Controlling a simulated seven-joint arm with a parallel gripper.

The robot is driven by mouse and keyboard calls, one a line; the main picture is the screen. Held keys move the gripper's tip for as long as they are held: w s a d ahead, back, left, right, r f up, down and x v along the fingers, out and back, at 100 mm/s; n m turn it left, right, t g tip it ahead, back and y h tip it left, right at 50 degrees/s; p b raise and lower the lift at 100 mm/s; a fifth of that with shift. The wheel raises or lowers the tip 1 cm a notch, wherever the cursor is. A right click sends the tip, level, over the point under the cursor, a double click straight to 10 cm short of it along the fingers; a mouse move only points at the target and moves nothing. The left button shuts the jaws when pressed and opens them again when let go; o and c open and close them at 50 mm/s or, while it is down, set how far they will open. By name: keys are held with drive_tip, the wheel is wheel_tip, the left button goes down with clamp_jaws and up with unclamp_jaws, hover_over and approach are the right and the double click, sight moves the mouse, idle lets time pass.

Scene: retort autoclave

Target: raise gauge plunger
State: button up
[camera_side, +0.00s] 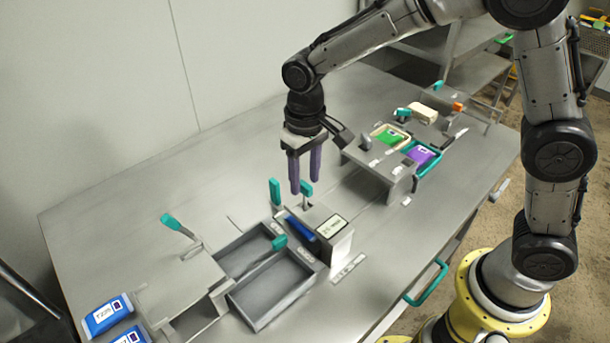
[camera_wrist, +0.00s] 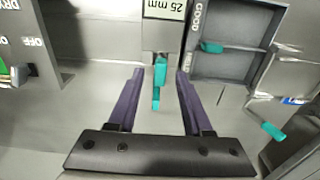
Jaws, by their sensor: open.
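The gauge (camera_side: 338,246) is a grey block with a "25 mm" label, which also shows at the top of the wrist view (camera_wrist: 165,9). Teal handles rise beside it: one (camera_side: 306,189) by the block and another (camera_side: 275,191) to its left. I cannot tell for certain which is the plunger. My gripper (camera_side: 306,184) points down with its fingers apart and empty, above the gauge area. In the wrist view, teal handle pieces (camera_wrist: 160,71) show between the open fingers (camera_wrist: 160,73). I cannot tell whether the fingers reach down to them.
A blue piece (camera_side: 300,229) lies at the gauge. Grey bins (camera_side: 285,315) stand to its left in the side view, one marked "GOOD" in the wrist view. Blue packs (camera_side: 102,316) lie at lower left. A raised fixture (camera_side: 372,172) with green and purple pouches stands behind right.

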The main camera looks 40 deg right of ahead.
wheel_tip(320, 180, up, 14)
idle(0.6)
drive_tip(key=s+d+r+m+t, duration=0.2)
drive_tip(key=s+d+r+t, duration=0.1)
drive_tip(key=s+d+r, duration=0.55)
drive_tip(key=s+d+f+n+t, duration=0.1)
drive_tip(key=s+d+f, duration=0.1)
drive_tip(key=s+f, duration=0.3)
drive_tip(key=s+d+f+n+t, duration=0.1)
drive_tip(key=s+d+f, duration=0.2)
drive_tip(key=s, duration=0.6)
wheel_tip(320, 180, down, 3)
drive_tip(key=shift+r+t, duration=0.1)
drive_tip(key=shift+t, duration=0.2)
